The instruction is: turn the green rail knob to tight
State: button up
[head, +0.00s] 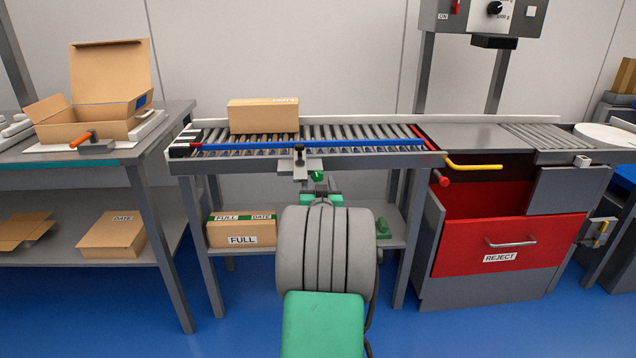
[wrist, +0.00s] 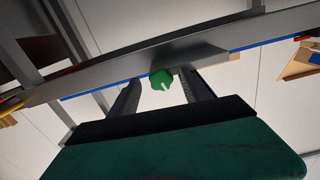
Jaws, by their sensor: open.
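The green rail knob (head: 317,176) hangs under the bracket at the front edge of the roller conveyor. In the wrist view the green knob (wrist: 161,79) shows a white mark and appears between the tips of my two fingers. My gripper (wrist: 162,92) is open, with a finger on each side of the knob, and I cannot tell whether either touches it. In the head view my gripper (head: 321,190) is just below the knob, partly hidden by my arm. The blue rail (head: 350,144) runs along the conveyor front above the bracket (head: 299,165).
A closed carton (head: 263,116) stands on the rollers behind the blue rail. A yellow handle (head: 474,166) and a red-tipped lever (head: 440,178) stick out at the right. A FULL carton (head: 241,231) sits on the shelf below. A red REJECT drawer (head: 512,246) is at the right.

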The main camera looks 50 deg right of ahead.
jog(key=shift+x, duration=0.95)
jog(key=shift+c, duration=0.2)
grip_shut()
